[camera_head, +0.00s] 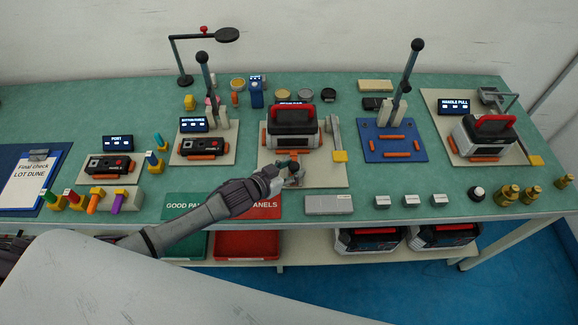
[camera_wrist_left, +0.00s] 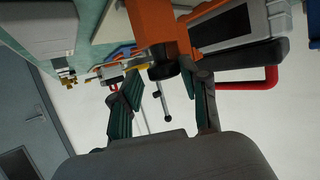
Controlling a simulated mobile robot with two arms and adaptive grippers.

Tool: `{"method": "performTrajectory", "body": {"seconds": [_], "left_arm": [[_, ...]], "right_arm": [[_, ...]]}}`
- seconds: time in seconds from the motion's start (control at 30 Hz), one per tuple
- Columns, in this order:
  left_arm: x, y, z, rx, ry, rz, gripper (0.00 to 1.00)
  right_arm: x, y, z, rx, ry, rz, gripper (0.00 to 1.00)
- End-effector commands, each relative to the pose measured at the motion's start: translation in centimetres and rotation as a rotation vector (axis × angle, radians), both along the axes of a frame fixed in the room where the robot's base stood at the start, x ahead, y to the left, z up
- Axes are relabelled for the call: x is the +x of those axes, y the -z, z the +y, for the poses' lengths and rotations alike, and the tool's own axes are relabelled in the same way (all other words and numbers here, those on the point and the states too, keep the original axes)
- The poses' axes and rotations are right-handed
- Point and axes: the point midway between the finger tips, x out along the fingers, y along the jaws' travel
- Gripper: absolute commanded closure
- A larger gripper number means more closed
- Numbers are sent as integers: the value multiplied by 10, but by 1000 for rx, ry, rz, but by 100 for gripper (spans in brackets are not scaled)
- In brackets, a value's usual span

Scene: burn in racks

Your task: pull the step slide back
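My left gripper (camera_head: 287,172) is at the front of the middle fixture plate (camera_head: 333,176), which carries a grey-and-black unit with a red handle (camera_head: 292,122). In the left wrist view its two green-padded fingers (camera_wrist_left: 166,95) stand apart. A round black knob (camera_wrist_left: 163,71) shows between and just beyond the fingertips, on the front of an orange block (camera_wrist_left: 152,22); this looks like the step slide's front. I see no finger closed on the knob; whether one touches it is unclear. In the head view the gripper partly covers this spot. My right gripper is not in view.
A yellow-tipped lever (camera_head: 340,156) stands right of the unit. A blue lever fixture (camera_head: 393,150) is to the right.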

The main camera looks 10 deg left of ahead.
Motion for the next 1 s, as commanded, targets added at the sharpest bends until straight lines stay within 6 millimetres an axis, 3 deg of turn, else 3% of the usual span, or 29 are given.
{"method": "performTrajectory", "body": {"seconds": [0.07,0.47,1.0], "left_arm": [[-1,1,-1,-1,1,3,42],[-5,-2,6,3,-4,2,42],[-86,-39,48,4,-1,4,42]], "right_arm": [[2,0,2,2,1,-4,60],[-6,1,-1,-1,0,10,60],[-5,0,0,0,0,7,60]]}}
